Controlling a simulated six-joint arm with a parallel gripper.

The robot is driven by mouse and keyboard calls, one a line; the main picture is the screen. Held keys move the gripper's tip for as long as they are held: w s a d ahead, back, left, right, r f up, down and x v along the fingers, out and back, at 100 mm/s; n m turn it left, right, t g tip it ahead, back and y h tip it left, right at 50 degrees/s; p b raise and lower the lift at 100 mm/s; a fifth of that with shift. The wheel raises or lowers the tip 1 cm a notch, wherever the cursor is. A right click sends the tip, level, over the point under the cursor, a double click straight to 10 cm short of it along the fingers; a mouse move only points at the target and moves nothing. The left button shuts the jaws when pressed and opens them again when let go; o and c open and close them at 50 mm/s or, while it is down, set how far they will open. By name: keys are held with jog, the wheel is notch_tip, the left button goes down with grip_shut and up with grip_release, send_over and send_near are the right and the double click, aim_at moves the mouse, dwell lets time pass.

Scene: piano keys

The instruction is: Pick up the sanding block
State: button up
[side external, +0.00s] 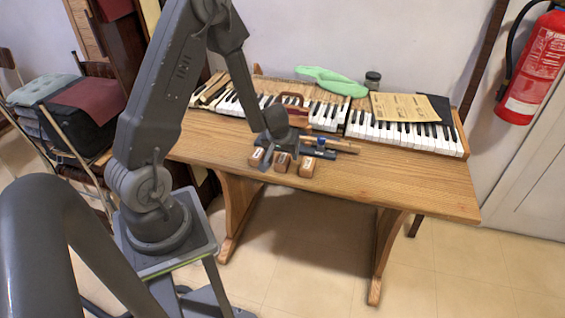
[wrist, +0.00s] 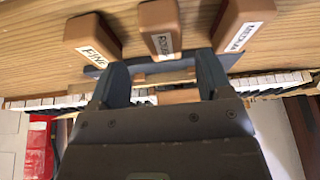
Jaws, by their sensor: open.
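Three small brown blocks with white labels stand in a row near the table's front edge: left (side external: 257,157), middle (side external: 281,161) and right (side external: 307,168) in the side view. In the wrist view they show as the left block (wrist: 94,37) marked "FINE", the middle block (wrist: 159,26) with a blurred label, and the right block (wrist: 243,22), which seems to read "MEDIUM". My gripper (wrist: 160,72) is open and empty, its fingers apart below the middle block in that picture. In the side view my gripper (side external: 270,148) is at the left and middle blocks, partly covering them.
The table's right front (side external: 400,185) is clear.

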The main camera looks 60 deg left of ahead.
aim_at(283, 157)
jog(key=shift+s+x, duration=0.15)
jog(key=shift+x, duration=1.05)
jog(key=shift+s+x, duration=0.1)
jog(key=shift+x, duration=1.15)
jog(key=shift+a, duration=0.1)
jog(key=c, duration=1)
jog(key=shift+r, duration=0.6)
jog(key=r, duration=0.3)
jog(key=shift+s+a+r, duration=0.2)
jog(key=shift+s+a, duration=0.1)
jog(key=shift+s, duration=0.05)
jog(key=s+a+r, duration=0.2)
jog(key=s, duration=0.1)
jog(key=s+a+r, duration=0.2)
jog(key=s, duration=0.1)
jog(key=s+a+r, duration=0.2)
jog(key=s, duration=0.1)
jog(key=shift+r, duration=0.15)
